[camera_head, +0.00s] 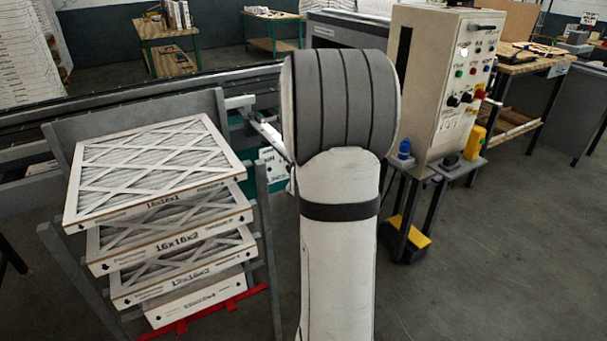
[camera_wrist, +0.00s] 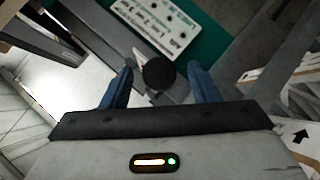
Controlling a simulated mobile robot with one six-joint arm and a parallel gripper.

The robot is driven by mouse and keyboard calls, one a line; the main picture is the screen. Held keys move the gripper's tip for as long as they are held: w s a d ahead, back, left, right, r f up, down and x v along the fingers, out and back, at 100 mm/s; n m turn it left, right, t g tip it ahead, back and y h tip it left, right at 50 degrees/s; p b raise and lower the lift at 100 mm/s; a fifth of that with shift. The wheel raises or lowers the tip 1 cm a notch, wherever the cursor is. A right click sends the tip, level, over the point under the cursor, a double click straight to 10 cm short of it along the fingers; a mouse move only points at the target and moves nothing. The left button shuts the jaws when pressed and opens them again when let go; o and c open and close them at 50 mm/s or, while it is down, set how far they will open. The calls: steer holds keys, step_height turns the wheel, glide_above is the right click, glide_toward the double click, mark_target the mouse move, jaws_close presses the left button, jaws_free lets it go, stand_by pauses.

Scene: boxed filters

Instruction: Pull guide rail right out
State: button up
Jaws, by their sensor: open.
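In the wrist view, my gripper (camera_wrist: 160,84) is open, with its two blue fingers spread apart. A round black knob (camera_wrist: 158,73) lies between the fingers, with a gap on both sides. The knob sits by a grey metal bar (camera_wrist: 128,48), which I take to be part of the right guide rail. In the head view, a light metal bar (camera_head: 268,135) shows at the conveyor's near side, left of my arm. My arm hides the gripper and the knob there.
A white panel with holes (camera_wrist: 160,22) lies on a green surface beyond the knob. A rack of stacked boxed filters (camera_head: 160,165) stands left of my arm. A control cabinet (camera_head: 445,85) stands to the right. Floor at the lower right is clear.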

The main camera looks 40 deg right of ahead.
steer(key=v, duration=0.7)
steer(key=shift+s, duration=0.2)
steer(key=shift+a, duration=0.1)
steer(key=s+a+r+m+g+y+p, duration=0.1)
steer(key=s+a+y, duration=0.1)
steer(key=a, duration=0.6)
steer(key=s+a+r+m+g+y+p, duration=0.1)
steer(key=s+a+r+g+y, duration=0.15)
steer(key=a, duration=0.55)
steer(key=s+a+m+g+y+p, duration=0.1)
steer(key=s+a+g, duration=0.3)
steer(key=s+a, duration=0.7)
steer(key=s+m+y, duration=0.1)
steer(key=s, duration=0.1)
steer(key=shift+s+a+r+p, duration=0.35)
steer(key=shift+s+p, duration=0.05)
